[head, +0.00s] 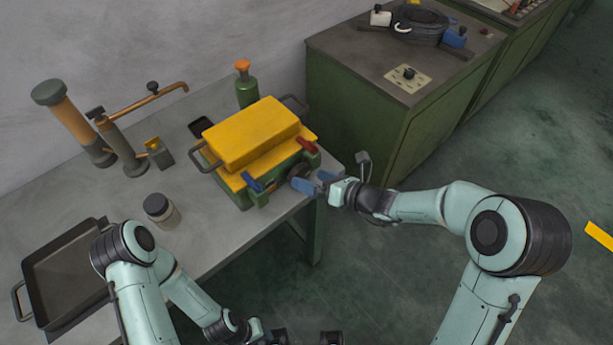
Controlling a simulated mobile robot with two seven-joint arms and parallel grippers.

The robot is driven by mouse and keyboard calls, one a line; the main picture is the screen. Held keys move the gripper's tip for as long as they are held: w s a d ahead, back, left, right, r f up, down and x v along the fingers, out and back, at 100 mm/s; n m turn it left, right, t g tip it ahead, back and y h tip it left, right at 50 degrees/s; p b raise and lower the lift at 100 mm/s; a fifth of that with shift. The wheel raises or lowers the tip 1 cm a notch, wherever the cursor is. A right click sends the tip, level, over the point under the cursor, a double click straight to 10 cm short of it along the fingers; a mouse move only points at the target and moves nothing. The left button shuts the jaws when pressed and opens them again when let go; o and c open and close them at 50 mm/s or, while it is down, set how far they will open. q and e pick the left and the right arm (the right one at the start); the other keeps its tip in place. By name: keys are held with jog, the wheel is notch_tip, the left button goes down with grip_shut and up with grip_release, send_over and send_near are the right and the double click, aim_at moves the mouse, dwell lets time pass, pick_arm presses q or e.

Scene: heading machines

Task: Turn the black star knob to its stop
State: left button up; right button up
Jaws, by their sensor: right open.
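A yellow and green machine (250,135) stands on the grey bench, with a red handle and a blue handle on its front. A dark round knob (299,171) shows at its front right end, partly hidden by my right gripper; its star shape cannot be made out. My right gripper (308,181) has blue fingers that are open, close at the knob; whether they touch it cannot be told. My left arm reaches down to the bottom edge, where its gripper (278,337) is only partly in view and its jaw state is unclear.
A grey tray (30,262) and a jar (161,209) are on the bench (215,232) at left. A green bottle (246,88) stands behind the machine. A green cabinet (335,62) at right carries another black knob (408,73) on a plate.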

jog(key=shift+x, duration=1.4)
jog(key=c, duration=1)
jog(key=m+y+p, duration=0.2)
jog(key=m+p, duration=0.1)
jog(key=shift+w+d, duration=0.15)
jog(key=shift+c, duration=0.2)
jog(key=shift+f+m+y, duration=0.1)
jog(key=shift+m+y, duration=0.2)
jog(key=shift+m, duration=0.3)
pick_arm(q)
jog(key=r, duration=0.1)
jog(key=w+r, duration=0.1)
jog(key=r, duration=0.1)
jog(key=w+r, duration=0.1)
jog(key=shift+w+r, duration=0.15)
jog(key=shift+w, duration=0.1)
pick_arm(e)
jog(key=o, duration=1)
pick_arm(q)
jog(key=shift+s, duration=0.1)
pick_arm(e)
jog(key=shift+o, duration=0.2)
